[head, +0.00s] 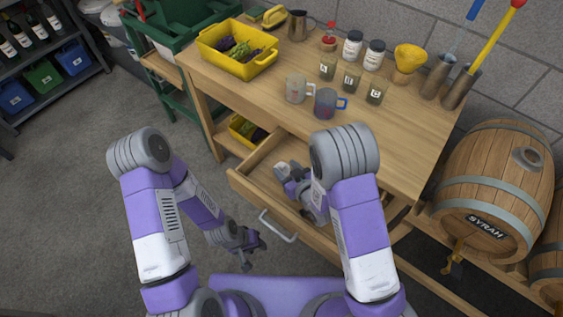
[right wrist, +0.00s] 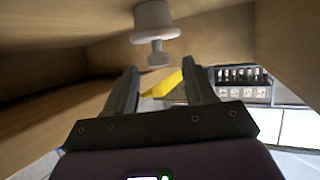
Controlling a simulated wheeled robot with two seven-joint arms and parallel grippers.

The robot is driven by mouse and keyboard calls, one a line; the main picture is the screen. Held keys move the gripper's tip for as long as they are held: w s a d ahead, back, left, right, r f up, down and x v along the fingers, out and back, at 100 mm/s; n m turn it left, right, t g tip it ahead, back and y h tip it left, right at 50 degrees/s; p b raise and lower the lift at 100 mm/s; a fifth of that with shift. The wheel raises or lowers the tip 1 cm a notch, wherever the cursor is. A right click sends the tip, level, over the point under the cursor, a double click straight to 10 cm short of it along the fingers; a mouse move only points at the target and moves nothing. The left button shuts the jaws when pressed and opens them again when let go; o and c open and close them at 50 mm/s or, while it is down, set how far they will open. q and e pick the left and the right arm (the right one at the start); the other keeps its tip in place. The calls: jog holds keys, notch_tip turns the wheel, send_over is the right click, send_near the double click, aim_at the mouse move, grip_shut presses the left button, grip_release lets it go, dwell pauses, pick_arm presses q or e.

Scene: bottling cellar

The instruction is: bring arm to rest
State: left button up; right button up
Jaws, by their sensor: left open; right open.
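My right arm reaches over the open drawer (head: 247,178), and my right gripper (head: 287,173) is low inside it. In the right wrist view its two fingers (right wrist: 162,84) are spread, with nothing between them. A pale knob-shaped piece (right wrist: 154,20) is just past the fingertips there, apart from them in the picture. A small whitish item (head: 283,167) shows beside the gripper in the head view; I cannot tell if it is the same piece. My left gripper (head: 255,253) is open and empty, out over the floor in front of the drawer.
The wooden table (head: 230,100) above the drawer carries a yellow crate (head: 215,47), two mugs (head: 297,89), several labelled glasses and jars. The drawer handle (head: 278,226) sticks out near my left gripper. The floor at left is clear.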

jog(key=shift+v, duration=1.15)
